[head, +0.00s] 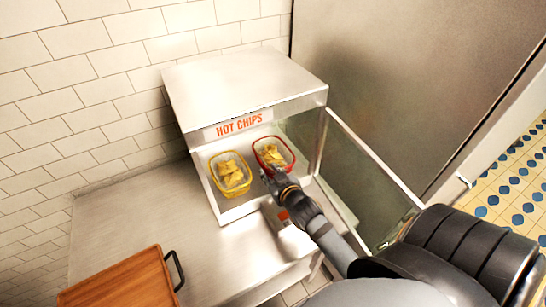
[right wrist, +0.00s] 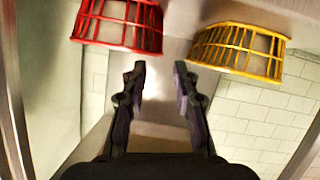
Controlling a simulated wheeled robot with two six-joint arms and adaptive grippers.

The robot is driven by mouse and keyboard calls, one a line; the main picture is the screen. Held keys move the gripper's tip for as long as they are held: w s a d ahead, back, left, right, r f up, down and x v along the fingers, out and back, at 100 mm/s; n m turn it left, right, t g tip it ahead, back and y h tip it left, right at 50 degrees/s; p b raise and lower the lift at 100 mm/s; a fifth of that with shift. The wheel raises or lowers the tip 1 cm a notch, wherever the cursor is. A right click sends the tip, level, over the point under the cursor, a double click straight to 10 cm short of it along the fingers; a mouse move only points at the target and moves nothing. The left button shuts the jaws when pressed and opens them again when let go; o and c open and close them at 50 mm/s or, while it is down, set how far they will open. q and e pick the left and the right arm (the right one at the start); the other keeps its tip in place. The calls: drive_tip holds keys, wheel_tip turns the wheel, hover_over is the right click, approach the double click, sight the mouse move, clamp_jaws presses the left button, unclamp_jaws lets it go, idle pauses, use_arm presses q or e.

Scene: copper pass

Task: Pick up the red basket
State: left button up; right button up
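The red basket (head: 289,166) holds yellow chips and stands inside the warmer cabinet under the "HOT CHIPS" sign, on the right of a yellow basket. In the right wrist view the red basket (right wrist: 118,33) is at the upper left, beyond the fingertips. My right gripper (head: 268,177) reaches into the open front of the cabinet, close to the near side of the red basket. In the right wrist view this gripper (right wrist: 158,68) is open with nothing between its fingers. The fingers point at the gap between the two baskets. My left gripper is not in view.
The yellow basket (head: 235,189) with chips stands close on the left. The cabinet (head: 245,82) has side walls and a roof, and its glass door (head: 370,175) stands open on the right. A wooden board (head: 115,282) with a black handle lies on the metal counter (head: 130,205), otherwise clear there.

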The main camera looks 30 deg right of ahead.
sight(263, 165)
drive_tip(key=x, duration=0.3)
drive_tip(key=shift+p+x, duration=0.75)
drive_tip(key=p+x, duration=0.1)
drive_tip(key=x, duration=0.2)
drive_tip(key=shift+w, duration=0.25)
drive_tip(key=shift+w+f, duration=0.15)
drive_tip(key=shift+f, duration=0.05)
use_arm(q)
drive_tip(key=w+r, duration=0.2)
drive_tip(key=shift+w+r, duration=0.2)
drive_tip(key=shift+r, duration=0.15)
use_arm(e)
drive_tip(key=shift+c, duration=0.2)
drive_tip(key=shift+r, duration=0.1)
drive_tip(key=c, duration=0.5)
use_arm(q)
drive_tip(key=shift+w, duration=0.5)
use_arm(e)
clamp_jaws()
